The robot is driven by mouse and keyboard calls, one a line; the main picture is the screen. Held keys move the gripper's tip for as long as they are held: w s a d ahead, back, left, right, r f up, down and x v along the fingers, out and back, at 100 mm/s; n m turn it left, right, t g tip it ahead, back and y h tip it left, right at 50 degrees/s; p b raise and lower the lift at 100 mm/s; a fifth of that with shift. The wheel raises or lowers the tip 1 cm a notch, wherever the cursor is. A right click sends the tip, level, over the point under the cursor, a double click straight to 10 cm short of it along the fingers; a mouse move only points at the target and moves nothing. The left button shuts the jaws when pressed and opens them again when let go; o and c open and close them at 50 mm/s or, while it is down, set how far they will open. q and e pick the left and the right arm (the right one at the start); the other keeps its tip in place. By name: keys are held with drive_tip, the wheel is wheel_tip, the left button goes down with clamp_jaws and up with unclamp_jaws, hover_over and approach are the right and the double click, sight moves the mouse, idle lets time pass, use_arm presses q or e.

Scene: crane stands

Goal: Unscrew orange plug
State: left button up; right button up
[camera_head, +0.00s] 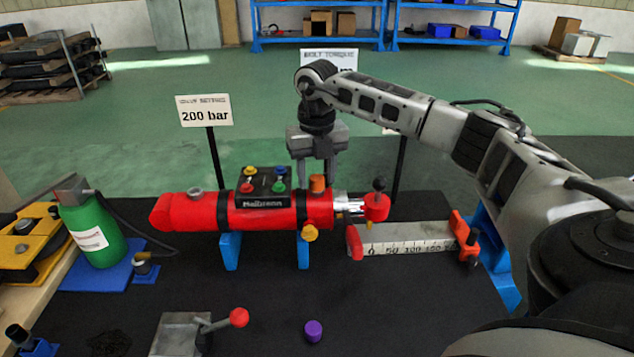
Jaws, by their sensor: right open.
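A red cylinder (262,212) lies level on blue supports on the black table. A small orange plug (317,184) stands on top of it near its right end. My right gripper (317,176) comes down from above, jaws open, with its fingertips about level with the plug. One finger shows on each side of the plug or just behind it; I cannot tell whether they touch it. My left gripper is not in view.
A black box with coloured knobs (264,185) sits on the cylinder left of the plug. A yellow-orange knob (310,233) is on its lower front. A ruler block (410,248) lies to the right. A green bottle (93,231) stands left; a purple cap (313,331) lies in front.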

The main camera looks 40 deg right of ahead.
drive_tip(key=m, duration=1.1)
drive_tip(key=shift+m, duration=0.3)
drive_tip(key=m, duration=0.3)
drive_tip(key=shift+m, duration=0.3)
clamp_jaws()
drive_tip(key=shift+r, duration=0.15)
